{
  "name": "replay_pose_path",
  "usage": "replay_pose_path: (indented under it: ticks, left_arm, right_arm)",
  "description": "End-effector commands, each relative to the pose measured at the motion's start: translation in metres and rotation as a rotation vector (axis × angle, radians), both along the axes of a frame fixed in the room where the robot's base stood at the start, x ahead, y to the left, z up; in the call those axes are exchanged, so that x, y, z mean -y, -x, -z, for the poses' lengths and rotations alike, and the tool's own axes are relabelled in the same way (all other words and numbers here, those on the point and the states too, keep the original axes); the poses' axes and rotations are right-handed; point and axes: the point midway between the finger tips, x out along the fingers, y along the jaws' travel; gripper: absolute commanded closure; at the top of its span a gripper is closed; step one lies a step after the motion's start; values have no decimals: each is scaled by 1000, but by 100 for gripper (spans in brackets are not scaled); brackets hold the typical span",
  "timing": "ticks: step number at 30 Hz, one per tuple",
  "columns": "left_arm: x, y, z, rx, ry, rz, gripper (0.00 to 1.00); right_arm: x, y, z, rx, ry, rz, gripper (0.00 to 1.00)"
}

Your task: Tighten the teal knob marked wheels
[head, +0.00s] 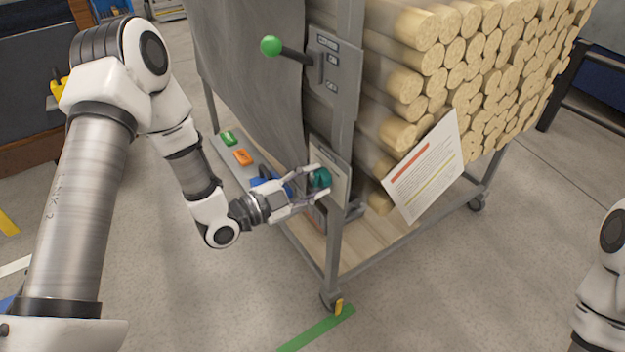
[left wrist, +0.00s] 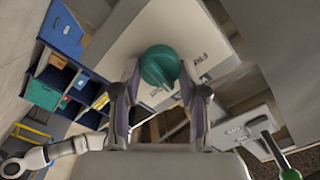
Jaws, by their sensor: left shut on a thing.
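The teal knob (head: 320,178) sits on a pale plate on the front post of a cart stacked with round wood. In the left wrist view the knob (left wrist: 159,66) is round with a raised grip bar, and its plate (left wrist: 205,50) carries dark lettering too small to read. My left gripper (head: 312,184) has its fingers on either side of the knob and is shut on it. In the left wrist view the fingertips (left wrist: 159,72) flank the knob's lower part. My right gripper is out of view; only part of my right arm shows at the right edge.
A lever with a green ball (head: 271,46) sticks out from a plate above the knob. A white sheet (head: 428,168) hangs at the wood stack's corner. Green and orange blocks (head: 243,157) lie on a grey ledge behind my left arm.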

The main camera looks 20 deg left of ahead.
Motion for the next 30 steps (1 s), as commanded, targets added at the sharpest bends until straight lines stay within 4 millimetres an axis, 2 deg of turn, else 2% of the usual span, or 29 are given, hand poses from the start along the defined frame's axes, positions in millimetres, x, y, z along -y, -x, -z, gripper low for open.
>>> replay_pose_path:
  ticks: [15, 30]
  left_arm:
    - [0, 0, 1, 255, -380, 0, 92]
    - [0, 0, 1, 363, -538, -1, 92]
  right_arm:
    - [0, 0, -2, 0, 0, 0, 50]
    - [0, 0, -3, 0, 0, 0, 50]
